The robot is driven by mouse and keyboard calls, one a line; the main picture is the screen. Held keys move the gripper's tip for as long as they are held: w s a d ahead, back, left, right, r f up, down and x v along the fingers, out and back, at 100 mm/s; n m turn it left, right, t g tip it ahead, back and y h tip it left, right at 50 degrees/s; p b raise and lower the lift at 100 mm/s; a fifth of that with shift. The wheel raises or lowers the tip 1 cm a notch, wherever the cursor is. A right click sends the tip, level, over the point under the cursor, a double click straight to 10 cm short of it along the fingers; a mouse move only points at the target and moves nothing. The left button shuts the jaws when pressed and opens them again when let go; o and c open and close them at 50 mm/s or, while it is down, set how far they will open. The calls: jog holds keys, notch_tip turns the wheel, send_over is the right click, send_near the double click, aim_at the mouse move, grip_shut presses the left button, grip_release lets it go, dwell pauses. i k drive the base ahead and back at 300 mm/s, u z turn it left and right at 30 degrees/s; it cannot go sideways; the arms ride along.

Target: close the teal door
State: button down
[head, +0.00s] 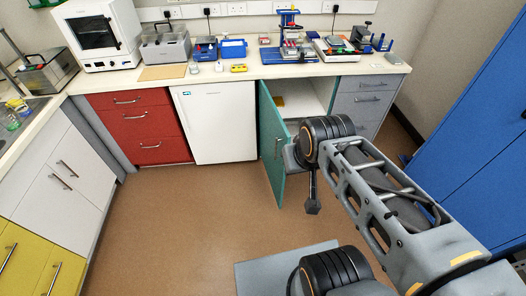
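The teal door (271,146) of the lower cabinet stands wide open in the head view, swung out into the room on its left-side hinge. My gripper (312,207) hangs below the wrist, to the right of the door's free edge. It looks narrow and dark; whether its fingers are open or shut cannot be made out. My wrist overlaps the door's right edge in the picture, so contact cannot be told.
A white cabinet front (215,124) and red drawers (139,126) are left of the door. Grey drawers (359,103) are to its right. A blue cabinet (470,140) stands at the right. Bench equipment covers the worktop (255,73). The brown floor (190,220) is clear at left.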

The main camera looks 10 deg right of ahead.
aim_at(275, 134)
jog(key=u, duration=0.7)
jog(key=i, duration=1.05)
jog(key=u, duration=0.3)
